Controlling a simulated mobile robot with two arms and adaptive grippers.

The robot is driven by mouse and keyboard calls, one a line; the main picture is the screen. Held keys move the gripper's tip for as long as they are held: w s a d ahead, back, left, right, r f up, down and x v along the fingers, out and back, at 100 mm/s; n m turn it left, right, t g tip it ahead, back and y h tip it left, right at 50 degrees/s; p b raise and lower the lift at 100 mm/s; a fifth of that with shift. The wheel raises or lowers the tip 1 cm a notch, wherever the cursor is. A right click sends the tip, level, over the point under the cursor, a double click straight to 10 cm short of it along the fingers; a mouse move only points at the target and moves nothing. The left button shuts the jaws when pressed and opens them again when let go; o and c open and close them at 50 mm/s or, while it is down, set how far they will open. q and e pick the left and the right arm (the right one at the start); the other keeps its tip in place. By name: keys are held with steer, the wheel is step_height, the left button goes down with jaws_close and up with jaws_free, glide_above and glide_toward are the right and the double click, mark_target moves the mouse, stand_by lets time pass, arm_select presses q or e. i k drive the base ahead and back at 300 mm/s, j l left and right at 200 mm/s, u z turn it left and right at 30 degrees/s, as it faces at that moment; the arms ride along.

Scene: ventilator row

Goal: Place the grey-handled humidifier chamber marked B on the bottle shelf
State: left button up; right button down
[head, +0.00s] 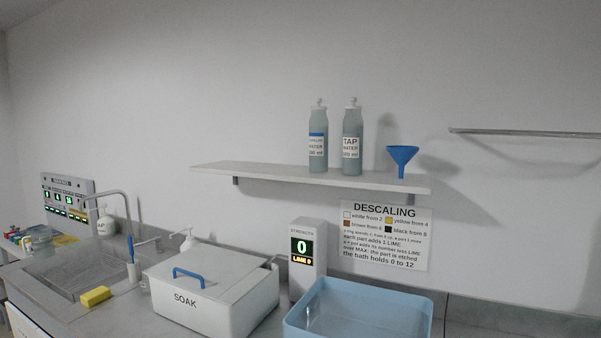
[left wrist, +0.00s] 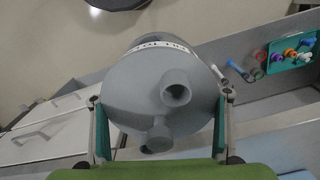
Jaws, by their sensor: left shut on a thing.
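My left gripper (left wrist: 162,130) shows in the left wrist view, its two fingers shut on either side of a grey, rounded humidifier chamber (left wrist: 128,92). The bottle shelf (head: 270,174) is a pale wall board in the head view. Neither gripper shows in the head view.
On the shelf stand two bottles (head: 318,145) (head: 352,145) and a blue funnel (head: 402,157); its left part is bare. Below are a white SOAK box (head: 215,300), a strength display (head: 308,262), a blue basin (head: 360,293) and a sink (head: 85,275). A rail (head: 520,133) is at right.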

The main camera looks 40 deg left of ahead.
mark_target(245, 168)
steer(key=k+j+z, duration=0.1)
steer(key=j, duration=0.3)
steer(key=k+j+z, duration=0.1)
steer(key=j, duration=0.35)
steer(key=k+j+z, duration=0.15)
steer(key=j, duration=0.25)
steer(key=k+j+z, duration=0.1)
steer(key=j, duration=0.3)
steer(key=k+j+z, duration=0.1)
steer(key=j, duration=0.25)
steer(key=k, duration=0.05)
